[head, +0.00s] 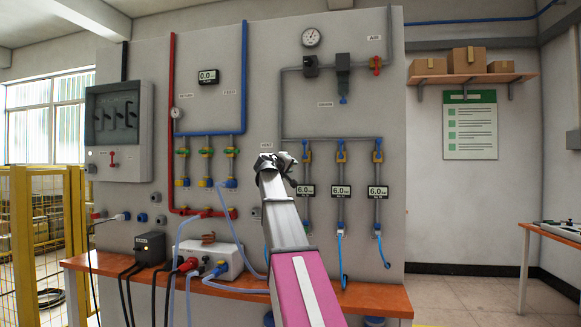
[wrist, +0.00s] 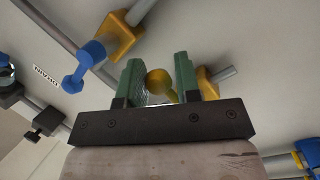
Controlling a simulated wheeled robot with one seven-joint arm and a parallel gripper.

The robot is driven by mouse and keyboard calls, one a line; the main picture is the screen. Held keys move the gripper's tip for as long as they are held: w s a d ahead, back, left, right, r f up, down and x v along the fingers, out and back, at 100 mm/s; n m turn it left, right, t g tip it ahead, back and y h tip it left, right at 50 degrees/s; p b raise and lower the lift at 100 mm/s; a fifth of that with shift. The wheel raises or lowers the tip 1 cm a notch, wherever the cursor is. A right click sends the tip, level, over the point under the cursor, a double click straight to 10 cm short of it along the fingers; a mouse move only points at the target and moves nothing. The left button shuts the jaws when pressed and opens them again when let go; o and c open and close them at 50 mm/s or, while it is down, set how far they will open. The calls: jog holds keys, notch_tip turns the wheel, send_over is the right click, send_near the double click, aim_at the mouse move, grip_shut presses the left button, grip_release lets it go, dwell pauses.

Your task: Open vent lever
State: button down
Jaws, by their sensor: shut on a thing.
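My gripper (head: 276,163) is up against the grey panel, just below the VENT label (head: 266,146). In the wrist view, the green-padded fingers of my gripper (wrist: 158,72) stand on both sides of a yellow round-ended handle (wrist: 157,82), which I take to be the vent lever. The gripper is shut on it. A yellow valve body (wrist: 206,82) on a grey pipe shows just right of the fingers. In the head view, the gripper hides the lever.
A blue-handled valve (wrist: 88,60) sits left of the fingers, by a DRAIN label (wrist: 45,76). Gauges reading 6.0 (head: 306,191) and vertical pipes with yellow valves (head: 341,157) stand close right of the gripper. An orange bench (head: 375,298) with hoses runs below.

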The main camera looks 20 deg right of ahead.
jog(key=shift+m, duration=0.3)
jog(key=w+a+f+m+y, duration=0.1)
jog(key=a+f+m+y, duration=0.1)
jog(key=m, duration=0.4)
jog(key=w+a+f+m+t+y, duration=0.1)
jog(key=w+a+f+m+y, duration=0.1)
jog(key=m, duration=0.5)
jog(key=shift+w+a+f+y, duration=0.3)
jog(key=shift+a+f+y, duration=0.3)
jog(key=shift+y, duration=0.7)
jog(key=shift+m, duration=0.3)
jog(key=c, duration=0.8)
grip_release()
jog(key=shift+f, duration=0.1)
jog(key=v, duration=1.1)
jog(key=shift+d, duration=0.1)
jog(key=shift+f, duration=0.1)
